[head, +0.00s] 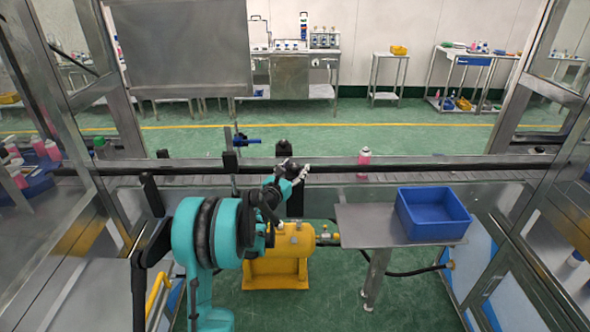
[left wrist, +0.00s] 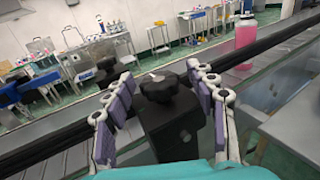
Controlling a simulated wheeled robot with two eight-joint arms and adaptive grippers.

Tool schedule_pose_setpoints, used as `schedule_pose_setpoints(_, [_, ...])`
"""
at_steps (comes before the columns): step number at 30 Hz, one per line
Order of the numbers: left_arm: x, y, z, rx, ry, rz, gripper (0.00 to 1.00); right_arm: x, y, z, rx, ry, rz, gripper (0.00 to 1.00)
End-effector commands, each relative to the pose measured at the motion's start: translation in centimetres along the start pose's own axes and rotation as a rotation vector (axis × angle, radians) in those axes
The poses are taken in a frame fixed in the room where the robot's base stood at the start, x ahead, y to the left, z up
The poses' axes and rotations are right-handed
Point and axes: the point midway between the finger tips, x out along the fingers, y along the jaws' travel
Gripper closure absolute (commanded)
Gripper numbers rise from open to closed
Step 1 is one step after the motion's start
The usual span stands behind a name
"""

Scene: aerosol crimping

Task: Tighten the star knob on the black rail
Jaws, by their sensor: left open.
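The black star knob (left wrist: 158,86) sits on top of a black block (left wrist: 172,125) on the black rail (left wrist: 262,52) in the left wrist view. My left gripper (left wrist: 160,90) is open. Its purple-padded fingers stand one on each side of the knob and block, apart from the knob as far as I can see. In the head view my left gripper (head: 290,172) is close to the post. My right gripper is not in view.
A pink bottle (head: 363,162) stands on the conveyor beyond the rail; it also shows in the left wrist view (left wrist: 245,36). A blue bin (head: 433,213) rests on a metal table (head: 370,222) at the right. A yellow machine (head: 290,245) stands below my arm.

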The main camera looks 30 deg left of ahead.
Motion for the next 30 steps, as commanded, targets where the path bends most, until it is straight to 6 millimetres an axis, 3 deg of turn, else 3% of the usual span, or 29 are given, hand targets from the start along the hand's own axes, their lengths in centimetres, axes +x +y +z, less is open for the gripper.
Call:
schedule_pose_setpoints(10, [0.52, 0.02, 0.06, 0.0, 0.0, 0.0, 0.46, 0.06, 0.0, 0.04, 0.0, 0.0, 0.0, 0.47])
schedule_pose_setpoints(15, [0.52, 0.02, 0.05, 0.0, 0.0, 0.0, 0.91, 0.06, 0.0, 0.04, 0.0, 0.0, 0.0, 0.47])
schedule_pose_setpoints(16, [0.52, 0.02, 0.05, 0.0, 0.0, 0.0, 0.95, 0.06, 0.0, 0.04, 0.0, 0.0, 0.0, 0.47])
schedule_pose_setpoints(30, [0.53, 0.08, 0.04, 0.0, 0.0, -0.135, 0.96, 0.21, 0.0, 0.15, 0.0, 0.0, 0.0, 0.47])
